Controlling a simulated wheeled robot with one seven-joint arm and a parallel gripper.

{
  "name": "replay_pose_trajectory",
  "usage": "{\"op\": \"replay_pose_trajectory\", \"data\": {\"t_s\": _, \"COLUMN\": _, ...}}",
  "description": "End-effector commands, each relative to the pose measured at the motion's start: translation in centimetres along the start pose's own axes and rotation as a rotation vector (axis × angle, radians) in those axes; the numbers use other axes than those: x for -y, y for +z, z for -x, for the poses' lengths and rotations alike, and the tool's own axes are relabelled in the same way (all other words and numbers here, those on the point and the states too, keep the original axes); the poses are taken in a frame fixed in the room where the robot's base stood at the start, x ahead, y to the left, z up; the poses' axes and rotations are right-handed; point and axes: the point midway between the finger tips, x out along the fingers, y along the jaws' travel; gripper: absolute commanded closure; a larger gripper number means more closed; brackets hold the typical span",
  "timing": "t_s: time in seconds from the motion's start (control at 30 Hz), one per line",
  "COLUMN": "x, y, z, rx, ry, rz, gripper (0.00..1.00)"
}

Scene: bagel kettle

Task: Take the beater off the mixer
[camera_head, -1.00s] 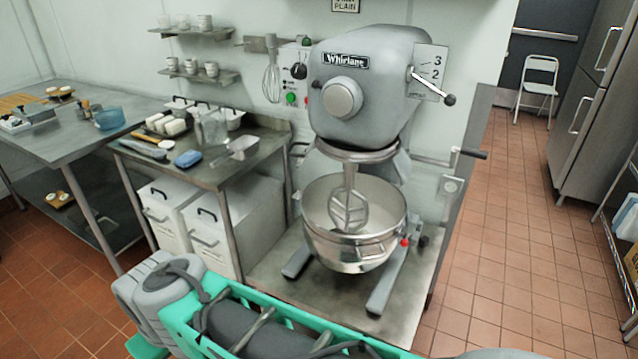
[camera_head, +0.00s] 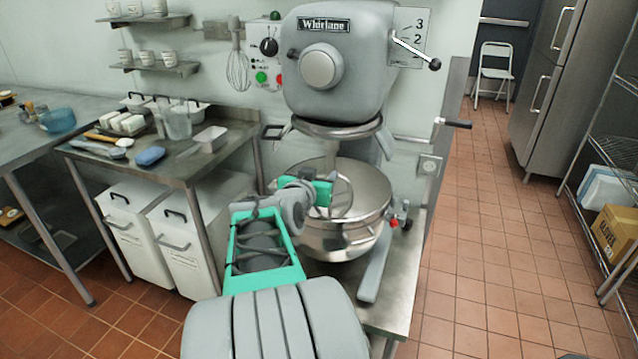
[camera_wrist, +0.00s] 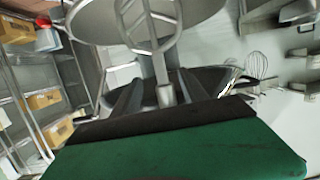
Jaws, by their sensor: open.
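The mixer (camera_head: 345,60) is a large grey stand mixer marked Whirlane. Its flat metal beater (camera_head: 346,196) hangs down into the steel bowl (camera_head: 345,238), partly hidden by my gripper (camera_head: 322,190). My gripper is open, with its green part over the bowl's near left rim, close to the beater. In the wrist view, which looks inverted, the beater (camera_wrist: 150,28) and its shaft are ahead, with the bowl (camera_wrist: 205,12) at the top. Contact with the beater cannot be told.
A steel table (camera_head: 190,165) with a blue sponge (camera_head: 150,155) and containers stands left of the mixer. A whisk (camera_head: 238,70) hangs on the wall.

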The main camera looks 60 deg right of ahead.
Motion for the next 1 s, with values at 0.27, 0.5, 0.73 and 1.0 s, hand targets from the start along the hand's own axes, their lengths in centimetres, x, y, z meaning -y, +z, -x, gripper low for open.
{"op": "replay_pose_trajectory", "data": {"t_s": 0.27, "x": -0.3, "y": -0.1, "z": -2.6, "rx": -0.004, "ry": 0.007, "rz": 0.000, "gripper": 0.49}}
{"op": "replay_pose_trajectory", "data": {"t_s": 0.5, "x": -0.3, "y": -0.1, "z": -5.9, "rx": -0.003, "ry": 0.006, "rz": -0.001, "gripper": 0.49}}
{"op": "replay_pose_trajectory", "data": {"t_s": 0.73, "x": -0.2, "y": 0.2, "z": -9.1, "rx": -0.004, "ry": 0.004, "rz": -0.002, "gripper": 0.49}}
{"op": "replay_pose_trajectory", "data": {"t_s": 1.0, "x": -0.2, "y": -0.1, "z": -10.8, "rx": -0.004, "ry": 0.003, "rz": -0.001, "gripper": 0.49}}
